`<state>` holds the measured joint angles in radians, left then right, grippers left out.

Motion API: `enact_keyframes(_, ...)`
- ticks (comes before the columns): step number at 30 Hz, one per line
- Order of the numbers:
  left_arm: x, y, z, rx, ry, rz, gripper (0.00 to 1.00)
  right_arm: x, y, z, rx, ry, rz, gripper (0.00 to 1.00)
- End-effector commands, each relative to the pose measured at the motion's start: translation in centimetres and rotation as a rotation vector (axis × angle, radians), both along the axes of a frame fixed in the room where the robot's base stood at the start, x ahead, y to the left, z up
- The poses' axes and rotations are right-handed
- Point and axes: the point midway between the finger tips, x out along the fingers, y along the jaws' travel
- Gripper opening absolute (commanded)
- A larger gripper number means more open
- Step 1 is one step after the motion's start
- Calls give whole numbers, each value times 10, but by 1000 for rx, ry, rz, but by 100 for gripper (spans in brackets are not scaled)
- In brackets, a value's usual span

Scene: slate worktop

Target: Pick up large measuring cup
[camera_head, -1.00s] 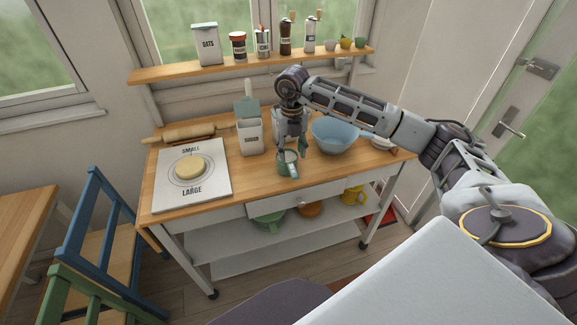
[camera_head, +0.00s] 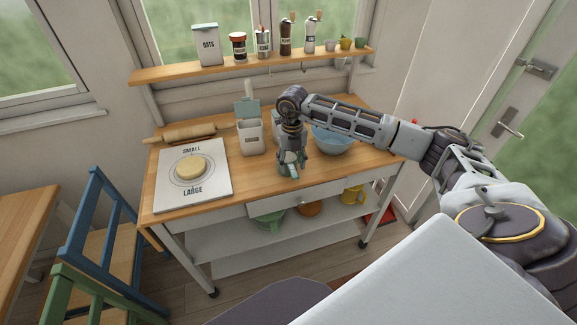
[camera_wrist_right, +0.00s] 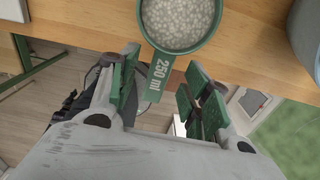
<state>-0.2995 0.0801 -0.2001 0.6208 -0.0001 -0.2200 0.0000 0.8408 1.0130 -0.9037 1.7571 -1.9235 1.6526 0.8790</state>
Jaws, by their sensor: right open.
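The green measuring cup (camera_wrist_right: 216,30), marked 250 ml on its handle, is at the top of the right wrist view and holds pale grains. It is near the worktop's front edge. My right gripper (camera_wrist_right: 163,82) is open, with its green-padded fingers on either side of the cup's handle and a gap on each side. In the head view my right gripper (camera_head: 291,170) is over the cup and hides most of it. My left gripper is not in view.
A blue bowl (camera_head: 335,142) stands right of my arm, and a white canister (camera_head: 250,138) stands to its left. A white board (camera_head: 215,190) labelled SMALL and LARGE carries a pale round piece (camera_head: 191,167). A rolling pin (camera_head: 185,134) lies behind it.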

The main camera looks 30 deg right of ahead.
Motion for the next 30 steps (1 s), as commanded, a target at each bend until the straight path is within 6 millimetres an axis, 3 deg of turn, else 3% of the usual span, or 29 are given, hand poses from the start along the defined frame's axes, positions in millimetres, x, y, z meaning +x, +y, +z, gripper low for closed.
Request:
enact_keyframes(9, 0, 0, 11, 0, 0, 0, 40, -1, 0, -30, 1, 2, 0, 48)
enact_keyframes(25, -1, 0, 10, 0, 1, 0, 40, -1, 0, -34, 0, 0, 0, 48)
enact_keyframes(30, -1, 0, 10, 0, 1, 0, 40, -1, 0, -33, 0, 0, 0, 28)
